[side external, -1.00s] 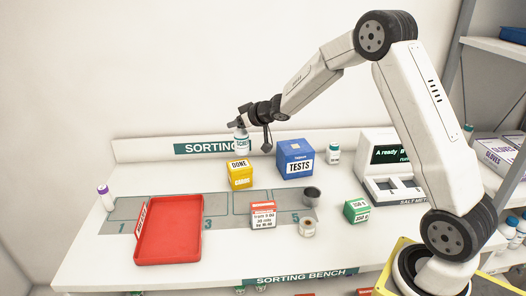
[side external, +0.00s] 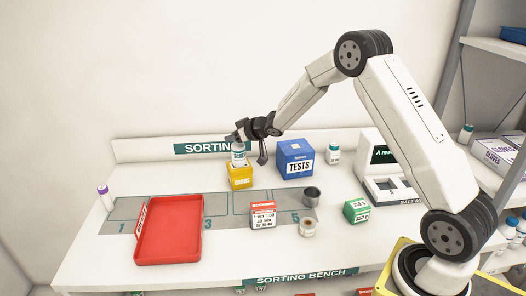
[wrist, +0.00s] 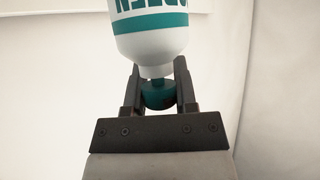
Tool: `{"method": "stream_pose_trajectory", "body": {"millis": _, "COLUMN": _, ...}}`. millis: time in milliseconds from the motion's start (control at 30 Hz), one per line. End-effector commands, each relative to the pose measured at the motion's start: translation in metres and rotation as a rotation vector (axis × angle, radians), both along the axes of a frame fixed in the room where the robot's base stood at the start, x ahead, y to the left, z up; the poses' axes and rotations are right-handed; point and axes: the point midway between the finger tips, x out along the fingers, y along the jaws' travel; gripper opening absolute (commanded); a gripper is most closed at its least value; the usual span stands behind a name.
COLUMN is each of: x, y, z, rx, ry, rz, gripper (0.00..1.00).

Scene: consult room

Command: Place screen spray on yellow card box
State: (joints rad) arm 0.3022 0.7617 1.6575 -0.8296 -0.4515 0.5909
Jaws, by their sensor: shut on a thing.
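The screen spray (side external: 238,155) is a white bottle with teal print. In the side view it is upright at the yellow card box (side external: 240,180), in front of the box's upper part; I cannot tell whether its base touches the box top. My gripper (side external: 237,140) is above the box, shut on the bottle's top end. In the wrist view the fingers (wrist: 158,85) close around the teal cap (wrist: 158,96), with the white bottle body (wrist: 152,45) beyond. The bottle's base is outside the wrist view.
A blue TESTS box (side external: 295,160) stands right of the yellow box. A red tray (side external: 168,230), a red-and-white box (side external: 263,215), a grey cup (side external: 312,195) and a green box (side external: 357,210) are nearer the front. A white bottle (side external: 333,154) stands behind.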

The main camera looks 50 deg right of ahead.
Motion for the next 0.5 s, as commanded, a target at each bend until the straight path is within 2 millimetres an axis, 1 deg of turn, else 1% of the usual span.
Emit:
{"method": "stream_pose_trajectory", "body": {"millis": 233, "x": 0.0004, "y": -0.0002, "z": 0.0007, "rx": -0.001, "ry": -0.002, "rz": 0.0, "gripper": 0.0}}
{"method": "stream_pose_trajectory", "body": {"millis": 400, "x": 0.0004, "y": -0.0002, "z": -0.0025, "rx": -0.001, "ry": -0.002, "rz": 0.0, "gripper": 0.0}}
{"method": "stream_pose_trajectory", "body": {"millis": 433, "x": 0.0002, "y": -0.0001, "z": -0.0026, "rx": -0.001, "ry": -0.001, "rz": 0.0, "gripper": 0.45}}
{"method": "stream_pose_trajectory", "body": {"millis": 467, "x": 0.0002, "y": -0.0001, "z": -0.0025, "rx": -0.001, "ry": -0.001, "rz": 0.0, "gripper": 0.54}}
{"method": "stream_pose_trajectory", "body": {"millis": 500, "x": 0.0001, "y": -0.0001, "z": -0.0025, "rx": -0.001, "ry": -0.001, "rz": 0.0, "gripper": 0.67}}
